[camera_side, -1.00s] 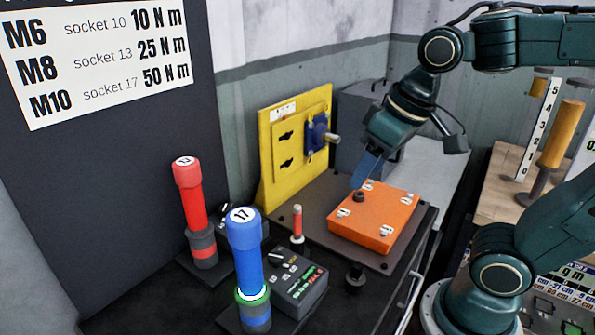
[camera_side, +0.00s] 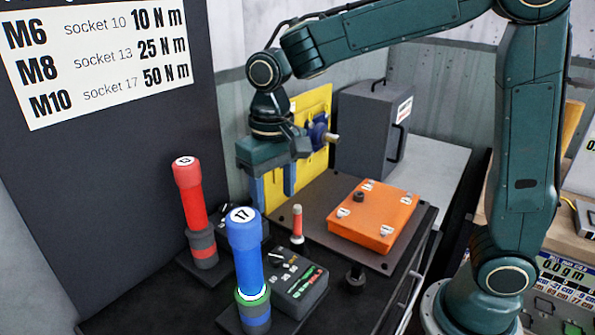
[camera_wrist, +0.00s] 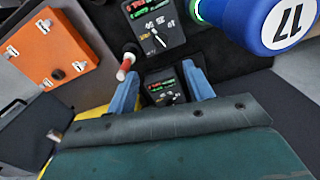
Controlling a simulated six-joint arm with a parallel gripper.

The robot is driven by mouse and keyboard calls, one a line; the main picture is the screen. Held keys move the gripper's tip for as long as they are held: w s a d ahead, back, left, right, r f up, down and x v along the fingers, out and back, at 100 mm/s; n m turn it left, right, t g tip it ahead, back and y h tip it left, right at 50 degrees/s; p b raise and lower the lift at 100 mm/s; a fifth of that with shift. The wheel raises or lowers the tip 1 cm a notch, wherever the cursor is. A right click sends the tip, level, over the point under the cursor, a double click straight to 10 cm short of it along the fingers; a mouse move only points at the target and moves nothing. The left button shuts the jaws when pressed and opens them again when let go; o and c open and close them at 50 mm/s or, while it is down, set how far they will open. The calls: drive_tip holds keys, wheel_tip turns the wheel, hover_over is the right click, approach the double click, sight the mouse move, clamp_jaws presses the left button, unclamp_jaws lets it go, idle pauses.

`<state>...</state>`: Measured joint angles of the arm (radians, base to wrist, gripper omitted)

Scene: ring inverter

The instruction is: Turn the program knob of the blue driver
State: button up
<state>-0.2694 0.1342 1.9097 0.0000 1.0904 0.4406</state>
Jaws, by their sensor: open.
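The blue driver (camera_side: 247,258), marked 17, stands upright in its holder at the front of the bench. Its control box (camera_side: 300,288) sits just to its right, with the dark program knob (camera_side: 277,257) on the sloped face. In the wrist view the blue driver's cap (camera_wrist: 270,22) is at top right, and the knob with its white pointer (camera_wrist: 153,36) is at top centre. My gripper (camera_side: 274,196) is open and empty, pointing down above and behind the blue driver's box. In the wrist view the fingers (camera_wrist: 161,90) are spread, with another control box visible between them.
The red driver (camera_side: 192,207) stands to the left with its own box (camera_side: 229,218) behind the blue driver. The orange plate (camera_side: 374,214) lies right, and a yellow panel (camera_side: 312,108) stands behind.

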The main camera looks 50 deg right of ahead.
sight(276, 256)
drive_tip(key=shift+w+a+f, duration=0.1)
drive_tip(key=shift+f, duration=0.1)
drive_tip(key=shift+f, duration=6.8)
drive_tip(key=shift+c, duration=0.4)
drive_tip(key=c, duration=0.9)
